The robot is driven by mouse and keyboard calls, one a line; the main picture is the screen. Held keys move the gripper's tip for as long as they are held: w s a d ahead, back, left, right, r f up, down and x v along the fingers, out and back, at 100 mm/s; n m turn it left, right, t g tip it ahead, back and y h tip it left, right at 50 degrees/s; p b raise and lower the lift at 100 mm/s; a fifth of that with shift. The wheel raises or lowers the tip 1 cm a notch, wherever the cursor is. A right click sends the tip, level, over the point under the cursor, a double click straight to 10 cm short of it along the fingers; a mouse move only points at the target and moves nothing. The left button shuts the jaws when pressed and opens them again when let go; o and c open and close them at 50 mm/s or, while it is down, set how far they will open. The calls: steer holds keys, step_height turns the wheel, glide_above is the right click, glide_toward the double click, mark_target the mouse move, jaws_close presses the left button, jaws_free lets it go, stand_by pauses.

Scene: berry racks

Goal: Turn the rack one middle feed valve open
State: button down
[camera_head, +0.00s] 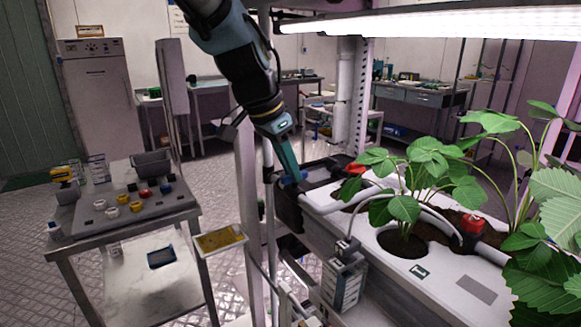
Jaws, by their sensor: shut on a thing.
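The rack with its white planting trough (390,262) stands at the right, its near end beside the metal uprights. My gripper (289,170) reaches down from the top centre to that end of the trough, its teal fingers pointing down. It is shut on a small blue part, seemingly the feed valve handle (294,179), at the dark end fitting. The fingers and arm hide much of the handle, so I cannot tell how far it is turned. Which valve level this is does not show clearly.
Strawberry plants (402,195) and red-capped fittings (473,225) stand along the trough. A lit lamp bar (440,22) hangs above. A metal cart (125,225) with coloured caps and a grey bin stands at the left. A yellow sticky card (220,239) is beside the rack post.

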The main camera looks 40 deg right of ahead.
steer(key=shift+s+n, duration=0.1)
steer(key=shift+n, duration=0.2)
steer(key=n+t+p, duration=0.1)
steer(key=n, duration=0.1)
steer(key=shift+s+r+n+p, duration=0.1)
steer(key=shift+s+n+p, duration=0.05)
steer(key=shift+n+p, duration=0.25)
steer(key=n+t, duration=0.1)
steer(key=n, duration=0.2)
steer(key=shift+s+d+f+n+t+y, duration=0.2)
steer(key=shift+n+t+y, duration=0.1)
steer(key=shift+n+t, duration=0.1)
steer(key=n+b, duration=0.2)
steer(key=n+t+y+b, duration=0.1)
steer(key=n+b, duration=0.2)
steer(key=shift+d+f+y, duration=0.1)
steer(key=shift+d+y, duration=0.05)
steer(key=shift+y, duration=0.15)
steer(key=n+y+b, duration=0.1)
steer(key=n, duration=0.1)
steer(key=n+t+b, duration=0.1)
steer(key=n+b, duration=0.1)
steer(key=n, duration=0.1)
steer(key=shift+s+d+y, duration=0.1)
steer(key=shift+d+y, duration=0.05)
steer(key=shift+y, duration=0.25)
steer(key=shift+r+n, duration=0.2)
steer(key=shift+n, duration=0.3)
